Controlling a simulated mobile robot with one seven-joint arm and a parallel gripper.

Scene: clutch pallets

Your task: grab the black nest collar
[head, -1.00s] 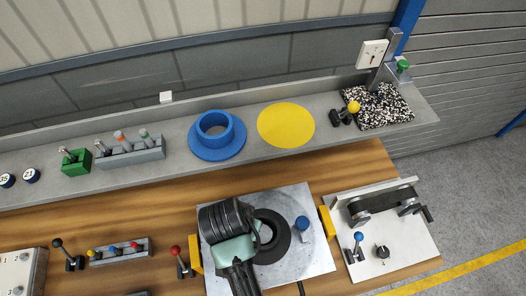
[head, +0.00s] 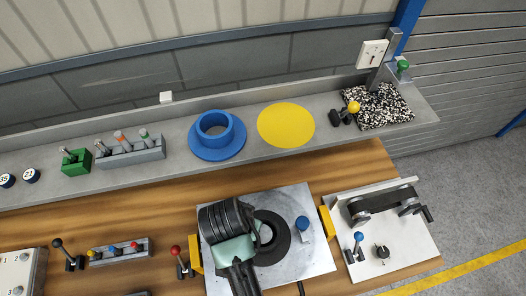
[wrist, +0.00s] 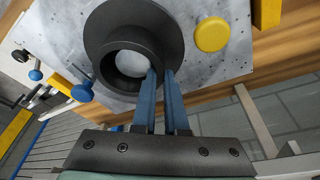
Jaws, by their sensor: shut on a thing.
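The black nest collar (head: 284,242) is a dark flanged ring on the grey metal plate (head: 316,262) in the head view, partly hidden by my arm. In the wrist view the collar (wrist: 104,28) shows its wide flange and a raised round tube with a pale centre inside. My gripper (wrist: 162,74) has its two blue fingers close together, one on each side of the tube's near wall, shut on it. I cannot see a gap between the collar and the plate.
A blue knob (head: 302,223) stands on the plate right of the collar. A yellow round piece (wrist: 212,34) is beside it in the wrist view. Yellow blocks (head: 327,222) flank the plate. A blue flanged ring (head: 218,152) and yellow disc (head: 286,125) lie on the shelf behind.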

